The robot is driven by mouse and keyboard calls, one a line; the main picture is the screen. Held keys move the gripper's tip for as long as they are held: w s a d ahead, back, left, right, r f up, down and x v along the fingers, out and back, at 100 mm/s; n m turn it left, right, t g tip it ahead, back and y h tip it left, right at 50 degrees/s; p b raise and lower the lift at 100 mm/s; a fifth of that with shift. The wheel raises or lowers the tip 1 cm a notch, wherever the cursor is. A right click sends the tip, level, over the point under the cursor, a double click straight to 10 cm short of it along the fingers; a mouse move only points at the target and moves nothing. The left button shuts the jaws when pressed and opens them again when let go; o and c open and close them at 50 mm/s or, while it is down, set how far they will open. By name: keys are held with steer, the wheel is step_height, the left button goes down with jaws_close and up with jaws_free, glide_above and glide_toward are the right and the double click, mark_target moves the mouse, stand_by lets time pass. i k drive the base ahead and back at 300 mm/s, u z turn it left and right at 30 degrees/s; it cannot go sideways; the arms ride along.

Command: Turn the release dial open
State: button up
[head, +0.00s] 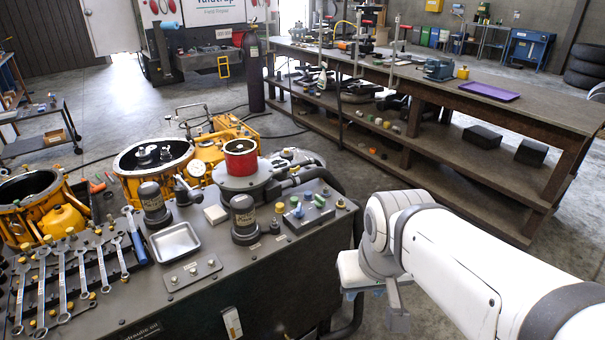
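I cannot tell for sure which part is the release dial. Dark cylindrical fittings, one on the left (153,205) and one near the middle (244,218), stand on the dark hydraulic bench (270,270). A small yellow-topped knob (279,208) and a panel with green and blue buttons (308,214) are right of them. A red-rimmed round drum (240,160) stands behind. My gripper (397,312) hangs below the wrist of my white arm, right of the bench and apart from these parts. Its fingers are mostly hidden, so its opening does not show.
Several wrenches (62,280) and a metal tray (175,243) lie on the bench's left half. Yellow housings (128,190) stand behind it. A long wooden workbench (440,95) with a purple tray (489,91) runs along the right. Concrete floor lies between the benches.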

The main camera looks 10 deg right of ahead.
mark_target(320, 202)
steer(key=i, duration=0.9)
steer(key=u, duration=1.05)
steer(key=k, duration=1.15)
steer(key=z, duration=0.6)
steer(key=i, duration=1)
steer(key=z, duration=0.05)
